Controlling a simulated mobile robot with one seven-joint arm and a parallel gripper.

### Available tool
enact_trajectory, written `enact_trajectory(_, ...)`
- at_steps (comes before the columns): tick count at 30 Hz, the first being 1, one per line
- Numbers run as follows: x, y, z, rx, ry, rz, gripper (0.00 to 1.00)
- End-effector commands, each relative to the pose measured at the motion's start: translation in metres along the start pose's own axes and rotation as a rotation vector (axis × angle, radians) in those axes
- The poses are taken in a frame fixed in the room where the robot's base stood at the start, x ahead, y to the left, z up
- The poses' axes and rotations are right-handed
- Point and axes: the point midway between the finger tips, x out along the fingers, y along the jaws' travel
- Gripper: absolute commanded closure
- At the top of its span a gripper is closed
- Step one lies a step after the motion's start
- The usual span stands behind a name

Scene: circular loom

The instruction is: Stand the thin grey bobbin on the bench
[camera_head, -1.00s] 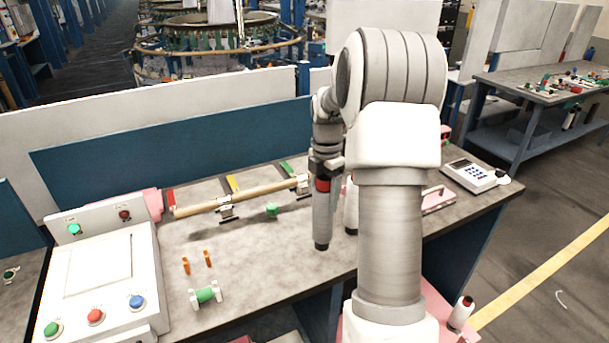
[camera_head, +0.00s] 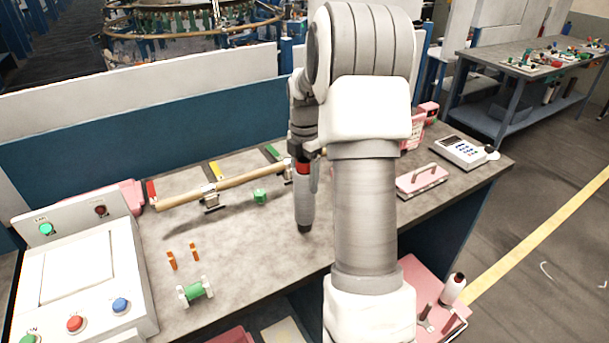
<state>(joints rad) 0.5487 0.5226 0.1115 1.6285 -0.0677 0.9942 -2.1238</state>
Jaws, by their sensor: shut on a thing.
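My gripper (camera_head: 303,163) points down over the bench (camera_head: 255,235) and is shut on the upper part of a thin grey bobbin (camera_head: 304,204). The bobbin hangs close to upright, with a red band near its top and a dark lower tip. The tip is low over the bench; I cannot tell whether it touches. My forearm stands in front of the bench just right of the bobbin and hides what lies behind it.
A green spool (camera_head: 195,291), orange pegs (camera_head: 171,260) and a control box (camera_head: 85,275) are farther left. A pink-handled plate (camera_head: 421,181) and keypad device (camera_head: 460,153) stand right.

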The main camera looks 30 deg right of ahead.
Motion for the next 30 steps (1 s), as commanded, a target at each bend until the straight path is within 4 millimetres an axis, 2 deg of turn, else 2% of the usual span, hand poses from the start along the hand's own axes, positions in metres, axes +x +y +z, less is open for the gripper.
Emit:
enact_trajectory(3, 0.010, 0.000, 0.000, 0.000, 0.000, 0.000, 1.00)
enact_trajectory(16, 0.011, 0.000, 0.000, 0.000, 0.000, 0.001, 1.00)
enact_trajectory(29, 0.021, 0.000, 0.000, 0.000, 0.000, 0.001, 1.00)
enact_trajectory(30, 0.020, 0.000, 0.000, 0.000, 0.000, 0.001, 0.22)
